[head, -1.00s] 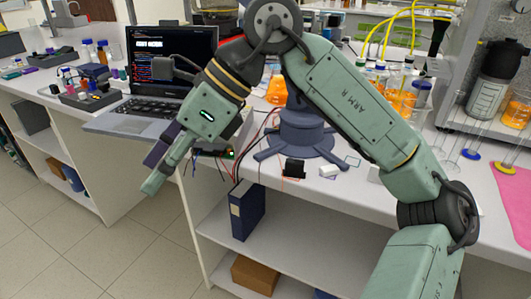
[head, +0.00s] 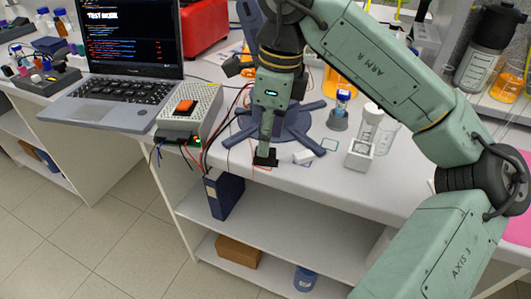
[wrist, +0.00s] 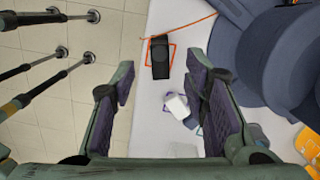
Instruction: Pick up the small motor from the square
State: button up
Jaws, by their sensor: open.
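A small black block (head: 262,161), which looks like the small motor, lies at the table's front edge. In the wrist view the black block (wrist: 160,57) lies partly over an orange square outline (wrist: 172,50). My gripper (head: 266,146) points down close above the block in the head view and hides part of it. In the wrist view my gripper (wrist: 160,80) is open and empty, its two pads far apart, with the block ahead between their lines. I cannot tell the height left between fingertips and block.
A white piece (wrist: 176,105) lies by a purple outline, close to the block. A blue-grey legged base (head: 290,124) stands just behind. A white box (head: 359,154) with glassware stands right. Wires and a grey box (head: 190,109) are left. Floor lies beyond the front edge.

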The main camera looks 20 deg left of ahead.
jog(key=shift+a+f+p, duration=0.15)
jog(key=shift+f+p, duration=0.15)
jog(key=shift+f, duration=0.8)
jog(key=shift+a+f+p, duration=0.1)
jog(key=shift+f+p, duration=0.15)
jog(key=shift+f, duration=0.85)
grip_shut()
